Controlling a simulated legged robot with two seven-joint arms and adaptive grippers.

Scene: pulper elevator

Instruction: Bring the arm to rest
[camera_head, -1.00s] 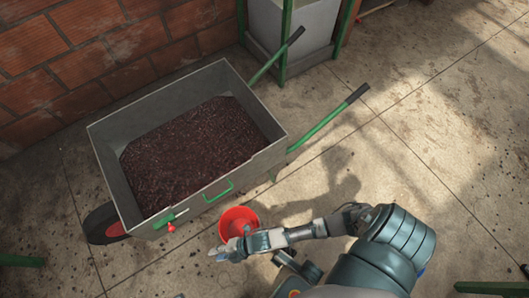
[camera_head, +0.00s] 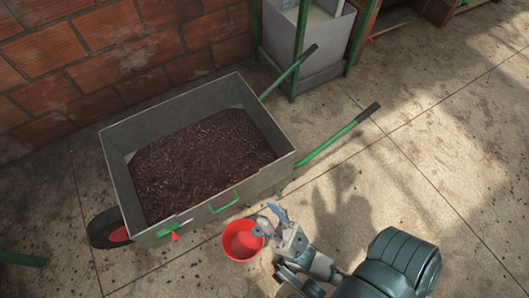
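My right gripper (camera_head: 270,222) is at the lower middle of the head view, at the right rim of a red bucket (camera_head: 236,250) on the floor. One pale finger points up and to the left; I cannot tell whether the fingers are apart or touch the bucket. My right arm comes in from the lower right, bent at a dark, ribbed joint. My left arm and gripper are not in view.
A grey wheelbarrow (camera_head: 122,185) full of dark red cherries or pulp (camera_head: 200,165) stands behind the bucket, its green handles (camera_head: 335,143) pointing right. A grey bin (camera_head: 325,45) in a green frame stands by the brick wall (camera_head: 80,60). The concrete floor (camera_head: 450,130) at right is clear.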

